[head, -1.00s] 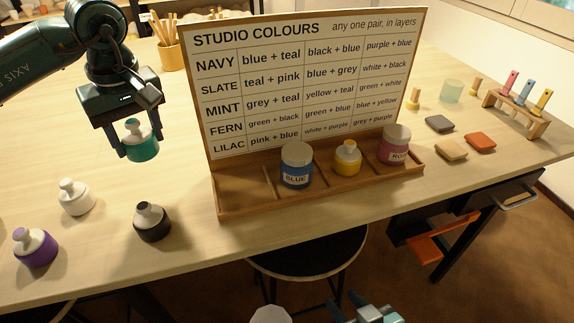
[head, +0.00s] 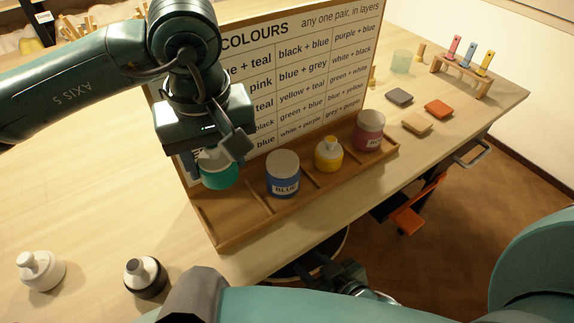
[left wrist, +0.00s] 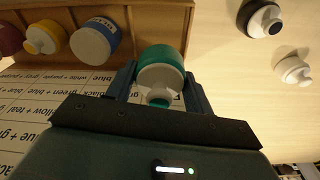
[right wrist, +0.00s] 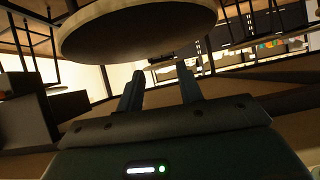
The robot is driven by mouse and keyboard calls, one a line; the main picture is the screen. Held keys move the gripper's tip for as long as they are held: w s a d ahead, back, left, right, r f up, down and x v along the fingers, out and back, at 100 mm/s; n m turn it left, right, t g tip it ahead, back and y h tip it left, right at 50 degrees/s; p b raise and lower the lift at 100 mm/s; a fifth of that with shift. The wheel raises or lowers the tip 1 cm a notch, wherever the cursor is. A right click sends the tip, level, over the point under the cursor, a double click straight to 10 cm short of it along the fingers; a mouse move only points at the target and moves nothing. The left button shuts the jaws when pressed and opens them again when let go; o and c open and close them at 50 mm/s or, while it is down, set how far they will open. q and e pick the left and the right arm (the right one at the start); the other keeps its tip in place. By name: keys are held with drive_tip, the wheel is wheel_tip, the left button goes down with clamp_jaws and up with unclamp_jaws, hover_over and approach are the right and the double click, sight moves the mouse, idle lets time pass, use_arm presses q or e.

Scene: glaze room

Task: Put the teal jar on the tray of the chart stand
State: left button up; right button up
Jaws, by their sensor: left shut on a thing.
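The teal jar (head: 219,172) has a pale lid and is held upright by my left gripper (head: 214,158). The left wrist view shows the jar (left wrist: 162,62) between both fingers. It is at the left end of the wooden tray (head: 228,218) of the chart stand (head: 300,88), close to the board. I cannot tell whether its base touches the tray. My right gripper (right wrist: 160,92) is open and empty below the table, facing a stool.
A white jar (head: 40,271) and a black jar (head: 146,277) stand on the table at front left. A round stool (right wrist: 135,32) is close before my right gripper. Flat tiles (head: 438,109) and a tool rack (head: 466,72) are right of the stand.

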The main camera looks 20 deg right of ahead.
use_arm(q)
drive_tip(key=p, duration=0.1)
hover_over(231, 211)
drive_tip(key=f, duration=0.6)
drive_tip(key=shift+s+f, duration=0.2)
drive_tip(key=shift+s, duration=0.05)
wheel_tip(231, 211, down, 3)
drive_tip(key=shift+f+p, duration=0.1)
drive_tip(key=shift+p, duration=0.3)
drive_tip(key=shift+f, duration=0.35)
drive_tip(key=o, duration=0.7)
drive_tip(key=shift+b, duration=0.35)
drive_tip(key=o, duration=0.5)
drive_tip(key=shift+c, duration=0.2)
use_arm(e)
drive_tip(key=shift+s+d+r, duration=0.1)
drive_tip(key=shift+d+r, duration=0.1)
drive_tip(key=shift+d, duration=0.05)
